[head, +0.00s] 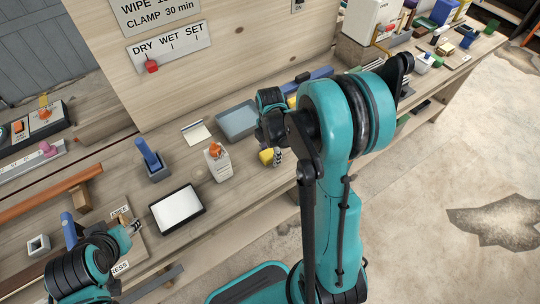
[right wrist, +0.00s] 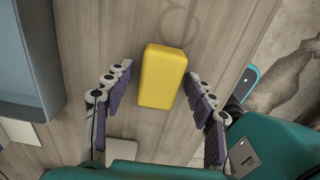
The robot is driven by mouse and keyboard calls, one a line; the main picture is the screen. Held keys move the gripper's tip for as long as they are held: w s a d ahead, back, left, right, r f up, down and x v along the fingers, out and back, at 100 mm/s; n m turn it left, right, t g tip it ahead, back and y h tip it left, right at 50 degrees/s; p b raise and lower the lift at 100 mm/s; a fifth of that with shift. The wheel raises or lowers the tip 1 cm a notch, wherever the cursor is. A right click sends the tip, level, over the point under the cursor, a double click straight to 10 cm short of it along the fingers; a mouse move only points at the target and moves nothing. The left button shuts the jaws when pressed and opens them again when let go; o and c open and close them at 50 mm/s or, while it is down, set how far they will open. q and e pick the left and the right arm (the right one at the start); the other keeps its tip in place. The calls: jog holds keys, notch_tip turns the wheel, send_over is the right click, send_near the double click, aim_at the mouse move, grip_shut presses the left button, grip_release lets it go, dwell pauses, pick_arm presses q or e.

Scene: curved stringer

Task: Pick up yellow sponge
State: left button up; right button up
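The yellow sponge (right wrist: 162,76) is a plain block lying on the wooden bench in the right wrist view. In the head view the yellow sponge (head: 267,156) shows small beside my right gripper (head: 278,156), partly hidden by my right arm. My right gripper (right wrist: 155,92) is open, with one finger on each side of the sponge. A gap shows between each finger and the sponge, so it is not gripped. My left gripper (head: 134,226) is at the lower left of the head view, over a labelled board; its fingers are too small to tell their state.
A grey-blue tray (head: 238,121) lies behind the sponge, and its wall shows close to my fingers in the right wrist view (right wrist: 38,110). A white bottle with an orange cap (head: 218,164) stands left of the sponge. A framed white panel (head: 177,208) lies farther left.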

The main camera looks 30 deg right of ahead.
aim_at(271, 153)
jog(key=c, duration=0.7)
jog(key=shift+r, duration=0.1)
jog(key=shift+r, duration=0.25)
notch_tip(271, 153, up, 4)
jog(key=shift+s+d+r+p, duration=0.1)
jog(key=shift+p, duration=1.05)
jog(key=s+d+r+p, duration=0.3)
jog(key=s+d+r, duration=0.2)
jog(key=s, duration=0.5)
jog(key=shift+r, duration=0.55)
jog(key=shift+d, duration=0.1)
